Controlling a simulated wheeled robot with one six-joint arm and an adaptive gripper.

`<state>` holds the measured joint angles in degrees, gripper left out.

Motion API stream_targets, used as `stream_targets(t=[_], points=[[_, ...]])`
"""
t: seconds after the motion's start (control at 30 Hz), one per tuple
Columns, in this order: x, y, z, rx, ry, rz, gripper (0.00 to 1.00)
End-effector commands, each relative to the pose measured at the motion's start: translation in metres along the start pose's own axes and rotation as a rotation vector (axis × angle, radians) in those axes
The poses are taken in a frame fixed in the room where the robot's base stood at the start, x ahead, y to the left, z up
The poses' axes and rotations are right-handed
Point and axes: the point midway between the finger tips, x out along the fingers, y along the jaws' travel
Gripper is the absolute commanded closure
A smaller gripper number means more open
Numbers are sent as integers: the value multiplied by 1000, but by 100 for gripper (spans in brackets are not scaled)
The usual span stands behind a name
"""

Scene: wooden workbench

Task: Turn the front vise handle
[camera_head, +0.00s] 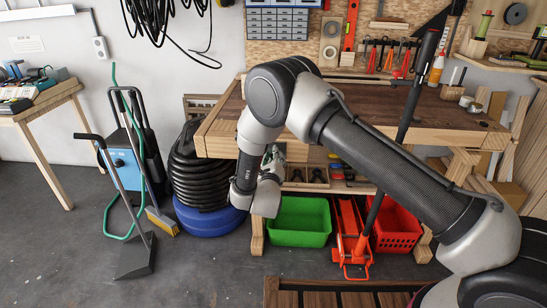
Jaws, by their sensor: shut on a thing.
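The wooden workbench (440,108) stands at the back, right of centre. My arm reaches across its front, bent down at the elbow. My gripper (274,158) shows only in small part behind my wrist, just below the bench's front edge. It is shut at the spot where the front vise handle would be. The handle and my fingertips are hidden by my wrist, so the handle's angle cannot be told.
Under the bench are a green bin (300,222), a red floor jack (350,240) and a red basket (397,228). A wooden slatted top (345,298) is in front.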

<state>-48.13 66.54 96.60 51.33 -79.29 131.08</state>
Motion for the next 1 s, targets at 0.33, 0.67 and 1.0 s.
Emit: stream_targets(t=[0.33,0.67,1.0], points=[[-1,1,-1,-3,2,3,53],[-8,1,0,-2,0,3,53],[-79,2,0,-4,0,6,53]])
